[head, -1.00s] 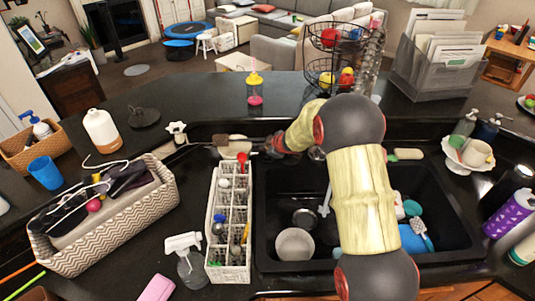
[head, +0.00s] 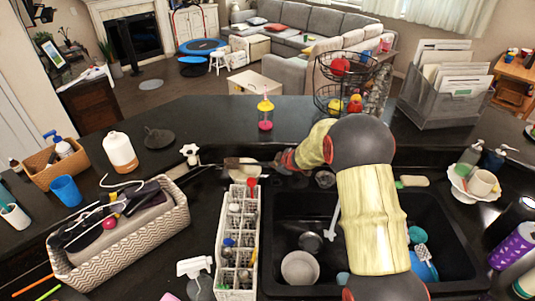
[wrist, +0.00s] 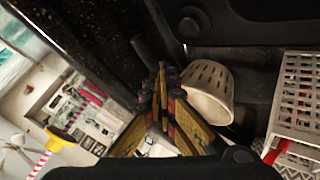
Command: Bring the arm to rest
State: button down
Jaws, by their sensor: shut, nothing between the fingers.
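My arm reaches over the black double sink (head: 440,205) and bends left at the elbow. My gripper (head: 232,163) is beyond the far end of the white basket caddy (head: 236,240). In the wrist view the two yellow-brown fingers of my gripper (wrist: 162,72) come together at the tips, shut with nothing between them. A white slotted cup (wrist: 208,88) lies tilted close beside the fingers in that view; I cannot tell whether they touch. The caddy's white lattice end (wrist: 298,95) shows at the right of the wrist view.
A grey bowl (head: 300,269) sits in the sink. A patterned basket (head: 130,240) and a spray bottle (head: 196,277) stand left of the caddy. A pink-and-yellow bottle (head: 265,114) and a wire fruit stand (head: 342,85) stand on the raised counter, which has bare room between them and the left.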

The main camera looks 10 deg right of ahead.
jog(key=s+d+f+m+g+h, duration=0.2)
jog(key=s+d+f+m+h, duration=0.15)
jog(key=s+d, duration=0.35)
jog(key=s+d+r+m+g+h+b, duration=0.1)
jog(key=s+d+r+m+g+h, duration=0.25)
jog(key=s, duration=0.85)
jog(key=s+a+r+m+y+b, duration=0.1)
jog(key=s+r, duration=0.4)
jog(key=s, duration=0.6)
jog(key=s+a+r+m+t+y+b, duration=0.1)
jog(key=s+a+r, duration=0.4)
jog(key=s, duration=0.6)
jog(key=s+a+r+m+t+y+b, duration=0.1)
jog(key=s+a+r+m+y+b, duration=0.1)
jog(key=s+r, duration=0.5)
jog(key=s+a+m+b, duration=0.1)
jog(key=s+b, duration=0.1)
jog(key=s, duration=0.2)
jog(key=shift+a+r+y, duration=0.2)
jog(key=shift+a+y, duration=0.1)
jog(key=shift+a, duration=0.1)
